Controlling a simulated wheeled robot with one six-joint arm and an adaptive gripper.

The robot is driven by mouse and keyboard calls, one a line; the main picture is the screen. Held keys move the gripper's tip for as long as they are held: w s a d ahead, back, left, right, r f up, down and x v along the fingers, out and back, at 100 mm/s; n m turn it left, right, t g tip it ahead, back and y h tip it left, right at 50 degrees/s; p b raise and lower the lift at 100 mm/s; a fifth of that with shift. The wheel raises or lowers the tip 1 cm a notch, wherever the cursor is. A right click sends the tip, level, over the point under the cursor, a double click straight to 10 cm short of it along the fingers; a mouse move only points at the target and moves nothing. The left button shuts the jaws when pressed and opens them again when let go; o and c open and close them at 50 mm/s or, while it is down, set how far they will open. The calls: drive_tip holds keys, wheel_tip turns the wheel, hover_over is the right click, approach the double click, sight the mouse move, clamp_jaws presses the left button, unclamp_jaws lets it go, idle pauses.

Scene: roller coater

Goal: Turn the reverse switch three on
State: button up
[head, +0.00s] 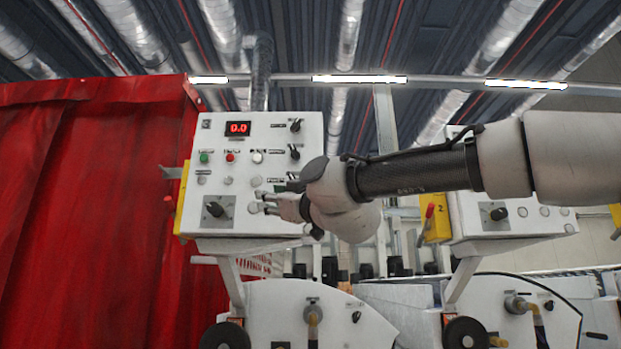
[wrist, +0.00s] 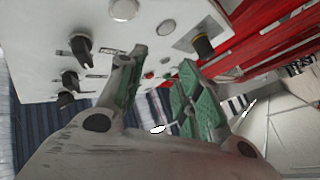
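The white control panel (head: 222,150) stands left of centre in the head view. Two black rotary switches show on its right side, an upper one (head: 295,125) and a middle one (head: 294,153). The lowest position there is mostly hidden by my arm. The wrist view shows three black switches in a row: a near one (wrist: 81,46), a middle one (wrist: 70,79) and a far one (wrist: 65,100). Their labels are too small to read. My gripper (head: 268,203) is in front of the lower right panel. Its green fingers (wrist: 163,64) are apart and empty, beside the near switch.
A larger black knob (head: 216,209) sits on a grey plate at the panel's lower left. Green, red and white buttons and a red 0.0 display (head: 237,128) are above. A red curtain (head: 90,190) hangs left. A second panel (head: 510,215) stands right, behind my arm.

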sight(295, 152)
drive_tip(key=d+r+m+t+h, duration=0.1)
drive_tip(key=d+r+t+h, duration=0.3)
drive_tip(key=d+r+t, duration=0.45)
drive_tip(key=shift+g, duration=0.85)
drive_tip(key=x, duration=0.5)
drive_tip(key=a+x, duration=0.1)
drive_tip(key=x, duration=0.2)
drive_tip(key=shift+s+r, duration=0.2)
drive_tip(key=shift+r, duration=0.25)
drive_tip(key=shift+a, duration=0.1)
clamp_jaws()
